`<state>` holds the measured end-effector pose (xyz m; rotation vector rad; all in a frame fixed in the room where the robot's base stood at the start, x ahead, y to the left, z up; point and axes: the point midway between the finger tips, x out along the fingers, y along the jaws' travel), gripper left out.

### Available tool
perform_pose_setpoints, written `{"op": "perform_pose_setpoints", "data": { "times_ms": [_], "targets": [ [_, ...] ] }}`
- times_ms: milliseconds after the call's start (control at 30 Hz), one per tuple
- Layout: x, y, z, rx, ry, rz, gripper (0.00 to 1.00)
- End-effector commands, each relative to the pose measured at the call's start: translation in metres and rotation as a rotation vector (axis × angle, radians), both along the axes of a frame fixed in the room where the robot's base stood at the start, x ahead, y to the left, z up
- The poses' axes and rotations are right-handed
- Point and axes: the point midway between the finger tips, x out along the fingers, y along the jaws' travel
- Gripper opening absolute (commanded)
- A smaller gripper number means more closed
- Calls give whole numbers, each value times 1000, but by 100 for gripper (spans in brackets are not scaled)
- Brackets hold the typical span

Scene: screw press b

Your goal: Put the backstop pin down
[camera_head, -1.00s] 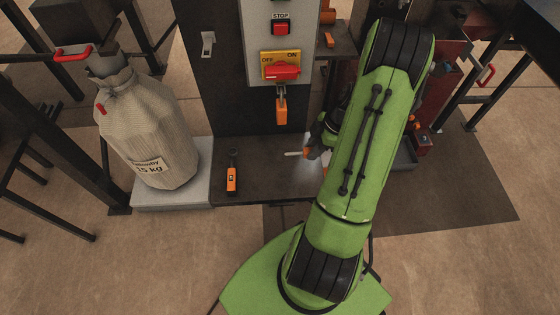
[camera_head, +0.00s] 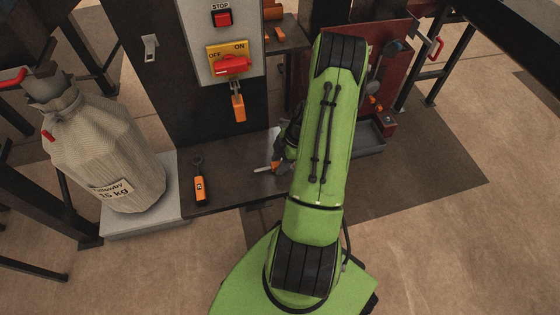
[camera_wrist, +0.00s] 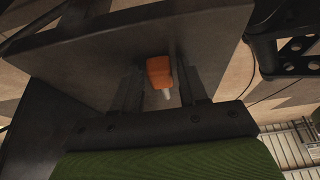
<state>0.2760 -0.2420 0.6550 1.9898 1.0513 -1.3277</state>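The backstop pin has an orange handle (camera_wrist: 159,72) and a pale metal shank. In the wrist view it sits between the two dark fingers of my gripper (camera_wrist: 161,88), which stand close on both sides of the handle. In the head view the pin's pale shank (camera_head: 263,169) points left over the dark base plate (camera_head: 228,181). My gripper (camera_head: 281,163) is at its handle end, partly hidden by my green arm. Whether the pin touches the plate cannot be told.
An orange tag-like piece with a dark loop (camera_head: 199,185) lies left on the plate. A sack (camera_head: 105,150) stands on a pale block farther left. An orange padlock (camera_head: 238,107) hangs below the red switch (camera_head: 232,64). A grey tray (camera_head: 368,140) is at right.

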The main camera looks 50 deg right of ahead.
Motion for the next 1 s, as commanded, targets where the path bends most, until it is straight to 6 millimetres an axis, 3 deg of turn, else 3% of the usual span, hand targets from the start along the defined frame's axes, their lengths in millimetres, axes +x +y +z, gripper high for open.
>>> {"op": "perform_pose_setpoints", "data": {
  "times_ms": [367, 467, 800, 1000],
  "targets": [
    [0, 0, 4, 1, -1, 0, 53],
    [-2, -5, 18, -3, -1, -1, 53],
    [-22, -33, 100, -3, -2, -2, 53],
    [-26, -38, 115, -1, -1, 1, 53]
  ]
}}
